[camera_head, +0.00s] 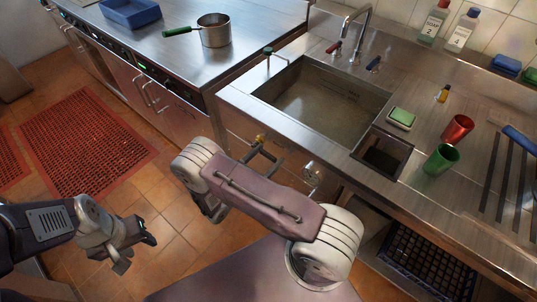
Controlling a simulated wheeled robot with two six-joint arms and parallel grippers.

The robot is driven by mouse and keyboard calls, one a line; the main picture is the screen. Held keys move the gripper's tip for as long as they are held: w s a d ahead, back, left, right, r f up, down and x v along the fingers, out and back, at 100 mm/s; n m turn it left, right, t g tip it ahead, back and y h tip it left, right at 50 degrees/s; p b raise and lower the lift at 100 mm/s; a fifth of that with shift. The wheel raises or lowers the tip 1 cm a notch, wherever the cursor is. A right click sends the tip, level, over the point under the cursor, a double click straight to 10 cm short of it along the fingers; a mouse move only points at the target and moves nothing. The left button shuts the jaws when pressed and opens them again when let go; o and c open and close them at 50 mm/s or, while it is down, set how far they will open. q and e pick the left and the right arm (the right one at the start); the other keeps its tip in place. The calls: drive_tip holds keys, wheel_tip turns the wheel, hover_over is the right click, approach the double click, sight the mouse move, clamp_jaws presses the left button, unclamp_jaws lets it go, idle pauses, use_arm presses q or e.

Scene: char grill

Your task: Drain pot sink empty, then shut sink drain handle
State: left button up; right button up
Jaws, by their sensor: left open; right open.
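The pot sink (372,112) is the large steel basin set in the counter. Its inside looks brownish and murky, and I cannot tell the water level. A small yellow-topped handle (260,138) shows at the cabinet front below the sink. It looks like the drain handle, but its position is unclear. My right gripper (261,157) seems to be the dark pair of fingers just in front of it, open and partly hidden behind my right arm; contact cannot be told. My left gripper (142,242) is open and empty above the tiled floor, far from the sink.
A faucet (350,32) stands behind the sink. A saucepan (214,36) stands on the left counter. Open floor lies left.

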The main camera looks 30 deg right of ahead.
drive_tip(key=shift+w+d, duration=0.2)
drive_tip(key=shift+d, duration=0.05)
drive_tip(key=shift+c, duration=0.3)
clamp_jaws()
